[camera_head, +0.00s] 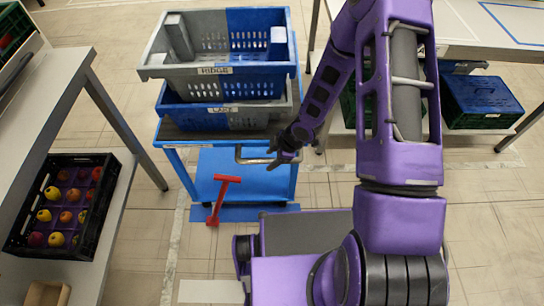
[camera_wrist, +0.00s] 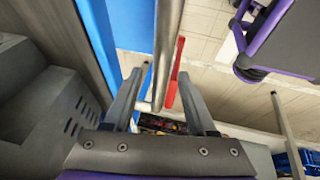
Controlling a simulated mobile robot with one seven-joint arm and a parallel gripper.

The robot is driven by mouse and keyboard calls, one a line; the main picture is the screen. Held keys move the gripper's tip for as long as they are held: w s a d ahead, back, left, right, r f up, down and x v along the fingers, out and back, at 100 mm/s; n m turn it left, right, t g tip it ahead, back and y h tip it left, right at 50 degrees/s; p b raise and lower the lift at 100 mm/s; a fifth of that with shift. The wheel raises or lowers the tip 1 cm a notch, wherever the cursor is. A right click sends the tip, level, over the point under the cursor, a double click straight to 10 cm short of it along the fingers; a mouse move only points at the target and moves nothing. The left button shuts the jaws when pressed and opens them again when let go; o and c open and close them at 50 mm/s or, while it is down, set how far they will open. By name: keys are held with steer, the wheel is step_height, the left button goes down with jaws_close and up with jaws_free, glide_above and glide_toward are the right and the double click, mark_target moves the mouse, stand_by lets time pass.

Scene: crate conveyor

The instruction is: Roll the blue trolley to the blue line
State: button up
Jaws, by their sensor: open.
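The blue trolley (camera_head: 225,174) stands in the middle of the head view, with a metal handle (camera_head: 252,158) at its near right side. It carries two stacked grey-and-blue crates, the upper labelled RIDGE (camera_head: 213,82) and the lower LAKE (camera_head: 225,121). My gripper (camera_head: 284,157) is open at the right end of the handle. In the wrist view the handle bar (camera_wrist: 167,45) runs between the open fingers (camera_wrist: 160,80); contact cannot be told. A red T-shaped lever (camera_head: 221,192) stands at the trolley's near side. A blue strip (camera_head: 250,214) shows on the floor below the trolley's near edge.
A bench (camera_head: 50,95) on the left has a black crate of fruit (camera_head: 18,240) on its lower shelf. A table (camera_head: 470,35) at the right has a blue lidded crate (camera_head: 482,97) beneath it. Floor between the left bench and trolley is clear.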

steer(key=p+v, duration=0.9)
steer(key=v, duration=0.8)
steer(key=shift+r, duration=0.15)
steer(key=shift+d, duration=0.2)
